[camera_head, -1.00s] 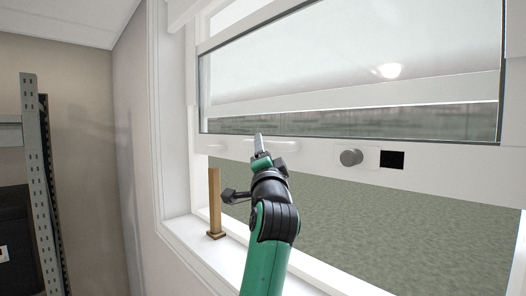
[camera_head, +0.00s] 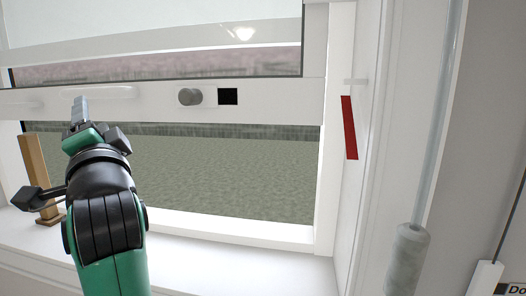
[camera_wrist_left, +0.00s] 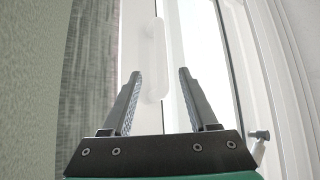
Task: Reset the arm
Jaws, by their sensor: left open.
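My left gripper (camera_head: 80,112) is raised in front of the window's lower sash rail (camera_head: 150,97) in the head view, close to a long pale handle (camera_head: 100,92) on that rail. In the left wrist view the two fingers (camera_wrist_left: 160,95) stand apart with nothing gripped. The handle (camera_wrist_left: 153,60) shows beyond and between the fingertips there. I cannot tell whether the fingers touch it. My right gripper is not in view.
A wooden post (camera_head: 37,175) stands on the white sill (camera_head: 200,250) at the left. A round grey knob (camera_head: 190,96) and a black square (camera_head: 228,96) sit on the rail. A red strip (camera_head: 349,128) is on the right frame. A grey rod (camera_head: 408,255) hangs at the right. The sill's middle is clear.

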